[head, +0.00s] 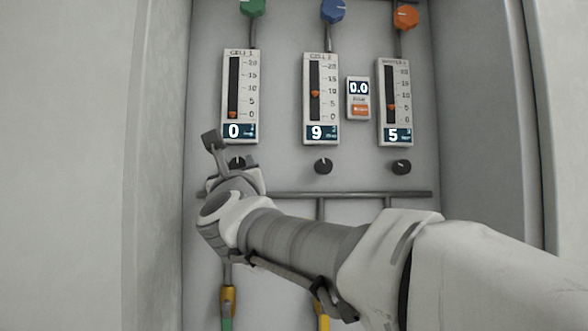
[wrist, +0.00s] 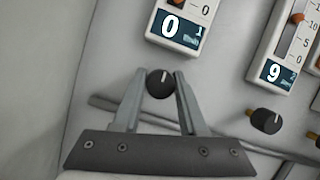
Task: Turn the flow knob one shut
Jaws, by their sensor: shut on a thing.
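Flow knob one, a small black knob with a white mark (wrist: 160,83), sits under the left flow meter; in the head view the knob (head: 236,163) shows just above my wrist. My gripper (wrist: 159,85) is shut on this knob, one finger on each side of it. The left meter (head: 240,97), labelled CELL 1, reads 0 on its display, and its orange float is at the bottom of the scale. In the head view my fingers are mostly hidden by my own wrist.
The middle meter (head: 321,98) reads 9 with its knob (head: 323,166) below; the right meter (head: 395,103) reads 5 with its knob (head: 401,167). A small 0.0 display (head: 358,98) hangs between them. A horizontal pipe (head: 350,194) runs beneath the knobs. The cabinet's left wall (head: 160,120) is close.

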